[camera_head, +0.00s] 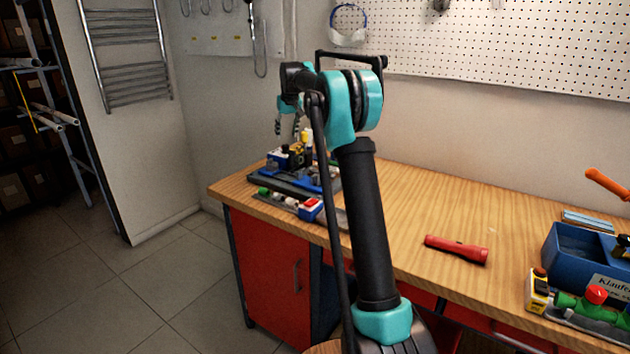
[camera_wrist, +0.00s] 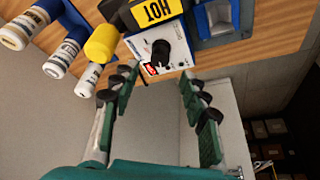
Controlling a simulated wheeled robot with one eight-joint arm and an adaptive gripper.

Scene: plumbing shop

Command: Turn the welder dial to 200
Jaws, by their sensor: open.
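The welder dial, a black knob (camera_wrist: 161,50), sits on a white panel of the welder (camera_wrist: 178,58), below a yellow "HOT" label (camera_wrist: 157,10) in the wrist view. The number it points to is too small to read. My gripper (camera_wrist: 158,74) is open and empty, its green fingers with black pads spread to either side of the dial in the picture, tips apart from it. In the head view my gripper (camera_head: 285,122) is above the left end of the bench, partly hidden by my arm. The dial cannot be made out there.
A yellow-capped bottle (camera_wrist: 101,45) and several white tubes stand left of the welder. The wooden bench (camera_head: 400,195) carries a red flashlight (camera_head: 456,248) and a blue toolbox (camera_head: 575,262) at right. The bench middle is mostly clear.

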